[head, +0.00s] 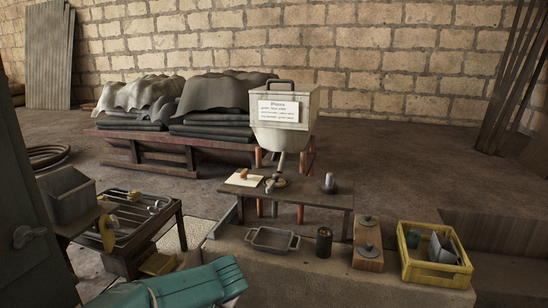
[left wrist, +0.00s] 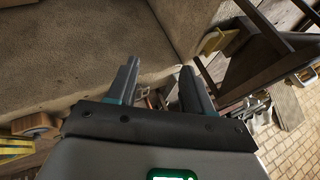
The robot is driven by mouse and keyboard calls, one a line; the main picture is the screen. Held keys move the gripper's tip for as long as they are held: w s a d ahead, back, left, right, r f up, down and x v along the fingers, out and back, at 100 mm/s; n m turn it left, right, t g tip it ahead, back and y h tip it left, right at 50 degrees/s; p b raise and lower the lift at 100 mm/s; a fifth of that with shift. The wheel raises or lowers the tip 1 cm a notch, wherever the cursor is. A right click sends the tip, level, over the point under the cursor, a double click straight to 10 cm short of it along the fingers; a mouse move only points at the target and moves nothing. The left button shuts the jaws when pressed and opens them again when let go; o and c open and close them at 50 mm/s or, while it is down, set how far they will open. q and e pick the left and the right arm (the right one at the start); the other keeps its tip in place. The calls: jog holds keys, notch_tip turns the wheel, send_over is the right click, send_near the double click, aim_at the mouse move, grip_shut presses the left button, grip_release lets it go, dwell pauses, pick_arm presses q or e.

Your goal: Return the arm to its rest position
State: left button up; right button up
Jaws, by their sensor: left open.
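My left gripper (left wrist: 157,75) shows in the left wrist view, its two grey fingers apart with nothing held between them. Past the fingers are a bare brown surface and some small, unclear items. In the head view a teal part of my left arm shows at the bottom left; the fingers cannot be made out there. My right gripper is in neither view.
On the front ledge are a metal tray (head: 272,241), a dark cylinder (head: 324,242), a wooden block (head: 368,260) and a yellow crate (head: 425,277). A dark rack (head: 176,222) stands left.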

pick_arm(q)
jog(key=s+d+f+g+h, duration=0.25)
jog(key=s+f, duration=0.55)
jog(key=f, duration=0.5)
jog(key=s+f+n+g+h+p, duration=0.1)
jog(key=s+f, duration=0.5)
jog(key=s, duration=0.7)
jog(key=s+f+n+g+h+p, duration=0.2)
jog(key=s+f+n+h, duration=0.2)
jog(key=s, duration=0.9)
jog(key=shift+s+f+n+g, duration=0.15)
jog(key=shift+f+n+g, duration=0.2)
jog(key=shift+f+n, duration=0.55)
